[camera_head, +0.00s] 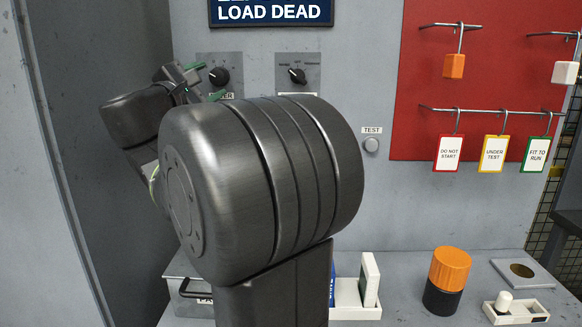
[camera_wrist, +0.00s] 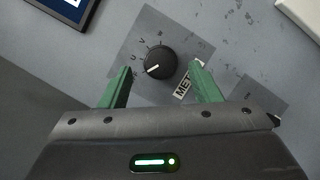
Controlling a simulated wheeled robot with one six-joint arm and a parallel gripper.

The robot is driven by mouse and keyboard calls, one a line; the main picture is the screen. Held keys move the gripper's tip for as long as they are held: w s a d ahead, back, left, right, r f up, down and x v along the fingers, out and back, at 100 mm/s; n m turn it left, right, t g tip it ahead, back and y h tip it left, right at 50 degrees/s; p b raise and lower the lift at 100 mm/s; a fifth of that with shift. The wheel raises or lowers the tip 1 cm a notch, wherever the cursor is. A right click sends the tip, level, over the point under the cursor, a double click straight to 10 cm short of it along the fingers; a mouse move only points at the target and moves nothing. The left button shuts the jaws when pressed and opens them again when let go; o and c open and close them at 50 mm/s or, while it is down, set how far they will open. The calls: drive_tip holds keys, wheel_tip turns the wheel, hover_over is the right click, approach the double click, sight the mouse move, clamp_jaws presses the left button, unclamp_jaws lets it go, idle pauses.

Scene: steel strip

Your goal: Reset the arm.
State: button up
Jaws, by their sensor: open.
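My arm (camera_head: 265,170) fills the middle of the head view, with its large dark joint in front of the grey panel. It bends back to the left, and my gripper (camera_head: 205,81) is at the panel's upper left. In the wrist view my gripper (camera_wrist: 161,75) shows two green fingers spread apart with nothing held between them. A black rotary knob (camera_wrist: 160,62) with a white pointer line lies ahead between the fingers, on a grey plate with a partly hidden label. The knob also shows in the head view (camera_head: 219,76), just right of the fingers. Contact cannot be told.
A second knob (camera_head: 297,75) and a test button (camera_head: 371,145) are on the panel. Hanging tags (camera_head: 492,154) are on the red board at right.

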drive_tip(key=shift+x, duration=1.1)
drive_tip(key=shift+w+r+m+p, duration=0.2)
drive_tip(key=shift+r+m+p, duration=0.05)
drive_tip(key=shift+m+p, duration=0.2)
drive_tip(key=m, duration=0.1)
drive_tip(key=m+g+p, duration=0.1)
drive_tip(key=shift+s+r+m, duration=0.15)
drive_tip(key=shift+m, duration=0.2)
drive_tip(key=m+g+p, duration=0.1)
drive_tip(key=m, duration=0.2)
drive_tip(key=m+g+y+p, duration=0.1)
drive_tip(key=m+p, duration=0.1)
drive_tip(key=shift+r+m+g, duration=0.15)
drive_tip(key=shift+m+g, duration=0.15)
drive_tip(key=shift+m, duration=0.1)
drive_tip(key=m+y, duration=0.1)
drive_tip(key=m+g+p, duration=0.1)
drive_tip(key=m, duration=0.1)
drive_tip(key=shift+d+r+m+y+p, duration=0.1)
drive_tip(key=shift+d+m+y+p, duration=0.1)
drive_tip(key=shift+m+y+p, duration=0.55)
drive_tip(key=shift+m+y, duration=0.35)
drive_tip(key=shift+m, duration=0.3)
drive_tip(key=shift+d, duration=0.15)
